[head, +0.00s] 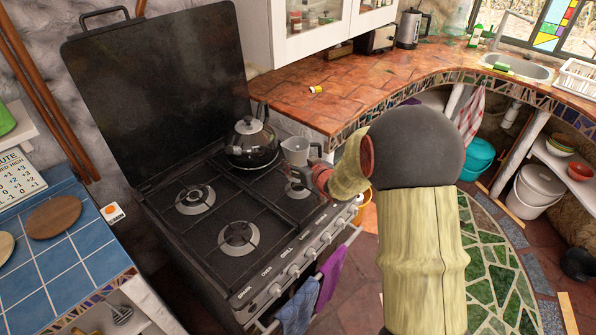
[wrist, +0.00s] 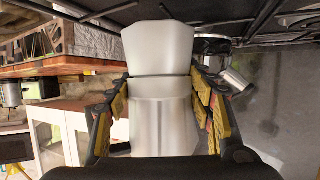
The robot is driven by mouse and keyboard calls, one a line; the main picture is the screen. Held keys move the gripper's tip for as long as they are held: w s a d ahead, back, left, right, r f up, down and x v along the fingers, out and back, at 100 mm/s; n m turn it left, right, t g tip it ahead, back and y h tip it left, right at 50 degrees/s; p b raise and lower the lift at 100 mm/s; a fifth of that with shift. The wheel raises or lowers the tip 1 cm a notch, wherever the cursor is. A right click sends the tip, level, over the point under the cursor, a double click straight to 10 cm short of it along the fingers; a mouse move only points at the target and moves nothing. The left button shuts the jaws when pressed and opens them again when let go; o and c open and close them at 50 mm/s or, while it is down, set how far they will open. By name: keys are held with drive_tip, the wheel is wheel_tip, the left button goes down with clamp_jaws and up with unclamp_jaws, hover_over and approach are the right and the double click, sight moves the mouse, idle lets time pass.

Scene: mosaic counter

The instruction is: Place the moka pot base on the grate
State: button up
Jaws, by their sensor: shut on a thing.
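The moka pot base (head: 295,151) is a silver metal vessel over the right side of the black stove. It fills the middle of the wrist view (wrist: 160,110), where the picture is upside down, with its wider end towards the stove. My gripper (head: 306,178) is shut on it, with yellow-brown finger pads on both sides of the body (wrist: 163,100). The grate (head: 270,207) is black bars across the stove top. The burner (head: 298,190) below the vessel is partly hidden by it and my gripper. I cannot tell whether the vessel touches the bars.
A dark kettle (head: 252,142) stands on the back burner, close left of the vessel. Two left burners (head: 195,198) are bare. The raised stove lid (head: 160,90) stands behind. A tiled counter (head: 350,95) lies to the right, with a small yellow item (head: 316,89).

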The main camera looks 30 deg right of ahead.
drive_tip(key=shift+w+d+f+b, duration=0.15)
drive_tip(key=shift+f+b, duration=0.4)
drive_tip(key=shift+f, duration=1.1)
drive_tip(key=shift+f, duration=0.1)
drive_tip(key=o, duration=1.4)
drive_tip(key=shift+f, duration=0.1)
drive_tip(key=shift+c, duration=0.2)
drive_tip(key=shift+o, duration=0.4)
